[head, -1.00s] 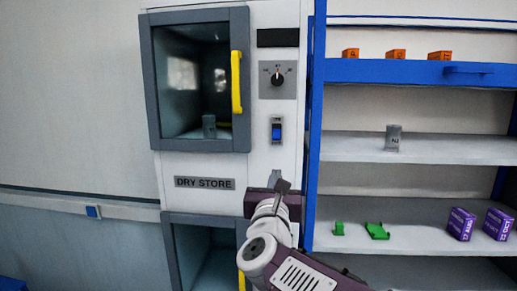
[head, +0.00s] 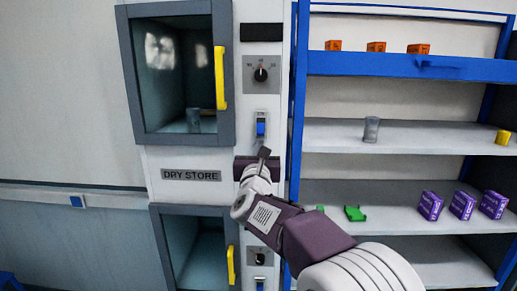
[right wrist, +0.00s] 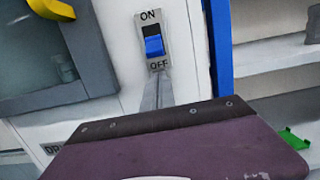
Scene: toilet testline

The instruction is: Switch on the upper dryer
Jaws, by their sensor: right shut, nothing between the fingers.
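The upper dryer (head: 222,70) has a grey-framed glass door with a yellow handle, and a small cup stands behind the glass. On its white panel is a power switch (head: 261,124), with a blue rocker on a grey plate. In the right wrist view the switch (right wrist: 153,42) has ON above and OFF below, and the blue part shows in the lower half, nearer OFF. My right gripper (head: 264,152) is shut and empty, just below the switch. Its fingers (right wrist: 159,82) point up at the plate's lower end; I cannot tell whether they touch. My left gripper is out of view.
A dial (head: 261,74) sits above the switch. A lower dryer (head: 155,245) with its own yellow handle stands below the DRY STORE label (head: 191,175).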

